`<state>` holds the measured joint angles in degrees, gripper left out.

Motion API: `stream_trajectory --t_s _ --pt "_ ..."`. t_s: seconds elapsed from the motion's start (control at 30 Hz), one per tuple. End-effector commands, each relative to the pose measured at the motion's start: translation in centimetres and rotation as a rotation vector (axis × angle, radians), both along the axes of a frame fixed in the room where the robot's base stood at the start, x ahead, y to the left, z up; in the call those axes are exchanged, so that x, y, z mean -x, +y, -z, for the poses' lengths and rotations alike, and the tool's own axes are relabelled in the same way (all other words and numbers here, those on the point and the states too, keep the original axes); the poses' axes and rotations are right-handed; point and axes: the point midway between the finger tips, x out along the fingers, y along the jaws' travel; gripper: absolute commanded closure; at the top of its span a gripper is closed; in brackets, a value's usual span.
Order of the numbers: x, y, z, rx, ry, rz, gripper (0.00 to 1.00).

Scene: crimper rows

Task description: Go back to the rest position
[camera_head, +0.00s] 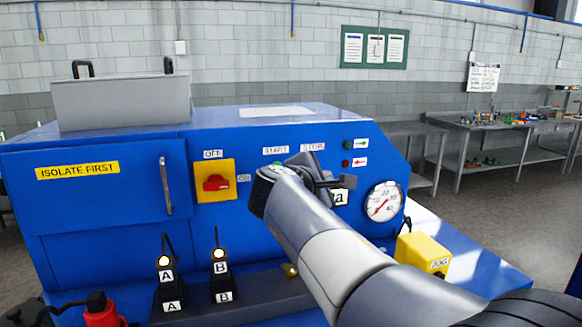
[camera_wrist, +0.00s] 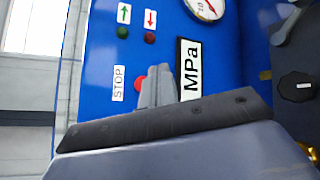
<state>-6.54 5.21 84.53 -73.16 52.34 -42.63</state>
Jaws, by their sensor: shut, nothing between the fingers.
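My gripper (camera_head: 345,182) is in front of the blue machine panel (camera_head: 120,205), just below the START label (camera_head: 275,150) and STOP label (camera_head: 312,147). Its fingers are shut and empty. In the wrist view the fingertips (camera_wrist: 158,80) stand in front of the panel, beside the red button (camera_wrist: 138,83) and partly over it. I cannot tell whether they touch the button. The MPa label (camera_wrist: 190,70) is just right of the fingers.
A red switch on a yellow plate (camera_head: 215,181) is left of my gripper. Levers A (camera_head: 165,262) and B (camera_head: 219,255) stand below. A gauge (camera_head: 383,202) and a yellow JOG box (camera_head: 423,254) are at right. Benches (camera_head: 480,124) stand behind.

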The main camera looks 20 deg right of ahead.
Motion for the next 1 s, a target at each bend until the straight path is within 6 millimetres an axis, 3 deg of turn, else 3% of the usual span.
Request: stream_trajectory --t_s 0.23,0.4,0.6,1.0 --pt "-2.4 0.0 -0.3 0.001 0.003 0.0 1.0" --pt "0.6 0.0 0.1 -0.001 -0.003 0.0 1.0" --pt "2.9 0.0 0.0 0.0 -0.001 0.0 1.0" --pt "4.0 0.0 0.0 0.0 0.0 0.0 1.0"
